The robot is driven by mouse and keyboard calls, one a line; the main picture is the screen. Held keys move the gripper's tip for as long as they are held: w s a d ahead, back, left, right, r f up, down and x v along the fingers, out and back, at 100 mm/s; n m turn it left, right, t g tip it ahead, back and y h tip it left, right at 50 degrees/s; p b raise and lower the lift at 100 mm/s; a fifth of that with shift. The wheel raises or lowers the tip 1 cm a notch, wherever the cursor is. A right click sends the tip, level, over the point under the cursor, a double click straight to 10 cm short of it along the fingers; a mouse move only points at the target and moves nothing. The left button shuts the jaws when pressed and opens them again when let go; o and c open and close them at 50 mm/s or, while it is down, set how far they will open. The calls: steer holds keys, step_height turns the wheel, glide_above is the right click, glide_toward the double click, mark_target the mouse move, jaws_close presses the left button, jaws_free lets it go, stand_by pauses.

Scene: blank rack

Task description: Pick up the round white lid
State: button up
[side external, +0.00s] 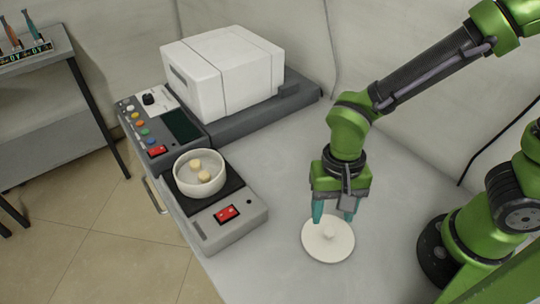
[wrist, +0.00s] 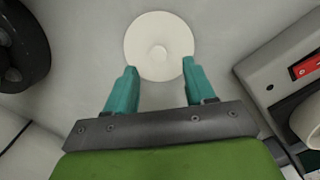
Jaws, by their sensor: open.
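The round white lid (side external: 328,243) lies flat on the grey table and has a small round knob in its middle. In the wrist view the lid (wrist: 158,32) shows at the top centre, just beyond my fingertips. My gripper (side external: 334,214) has teal fingers and points down above the lid's far edge in the side view. In the wrist view my gripper (wrist: 159,66) is open, with nothing between its fingers. The height of the fingertips above the lid is hard to tell.
A white bowl (side external: 199,174) with pale round pieces in it stands on the grey device (side external: 234,230) left of the lid. A white box-shaped machine (side external: 222,73) and a button panel (side external: 160,125) stand behind. The table (side external: 290,170) around the lid is clear.

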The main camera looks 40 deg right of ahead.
mark_target(330, 231)
steer(key=f, duration=0.5)
steer(key=shift+s+f, duration=0.25)
steer(key=shift+f, duration=0.15)
jaws_close()
